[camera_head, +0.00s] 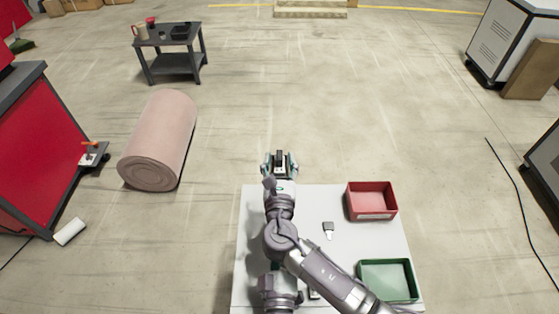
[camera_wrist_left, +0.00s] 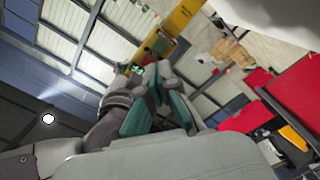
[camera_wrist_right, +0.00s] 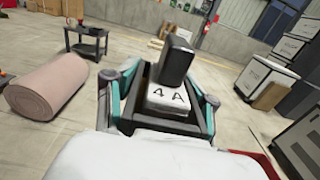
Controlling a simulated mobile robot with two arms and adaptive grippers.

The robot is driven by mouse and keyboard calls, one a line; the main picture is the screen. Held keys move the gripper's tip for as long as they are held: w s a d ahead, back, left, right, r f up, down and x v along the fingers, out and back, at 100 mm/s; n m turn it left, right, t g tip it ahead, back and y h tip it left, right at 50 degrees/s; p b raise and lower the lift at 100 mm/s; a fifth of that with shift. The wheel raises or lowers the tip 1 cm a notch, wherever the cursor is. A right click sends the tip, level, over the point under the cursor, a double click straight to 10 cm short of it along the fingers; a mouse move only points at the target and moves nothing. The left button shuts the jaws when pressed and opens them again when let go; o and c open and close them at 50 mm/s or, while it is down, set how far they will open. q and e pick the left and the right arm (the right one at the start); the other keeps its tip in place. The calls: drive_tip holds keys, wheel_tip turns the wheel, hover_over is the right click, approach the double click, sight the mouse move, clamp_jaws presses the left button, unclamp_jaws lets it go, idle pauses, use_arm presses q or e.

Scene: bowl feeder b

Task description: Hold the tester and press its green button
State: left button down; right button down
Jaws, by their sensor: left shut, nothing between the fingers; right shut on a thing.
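My right gripper (camera_head: 279,161) is shut on a black and white block, the tester (camera_wrist_right: 175,62), beyond the far edge of the white table. In the right wrist view a black upright part rises from a white face marked "4 A", between the teal-sided fingers. No green button can be made out on it there. My left gripper (camera_wrist_left: 156,84) shows in the left wrist view, its teal-sided fingers shut and empty. I cannot make out the left gripper in the head view, so its distance from the tester is unclear.
The white table (camera_head: 388,238) holds a red bin (camera_head: 371,214), a green bin (camera_head: 388,296) and a small grey and white piece (camera_head: 328,229).

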drive_tip(key=shift+f, duration=0.1)
use_arm(q)
drive_tip(key=w+m+g+h, duration=0.7)
drive_tip(key=m+h, duration=0.3)
drive_tip(key=m, duration=0.4)
drive_tip(key=shift+w+a, duration=0.3)
drive_tip(key=shift+w, duration=0.15)
drive_tip(key=shift+w+r, duration=0.1)
idle(1.3)
drive_tip(key=shift+w, duration=0.35)
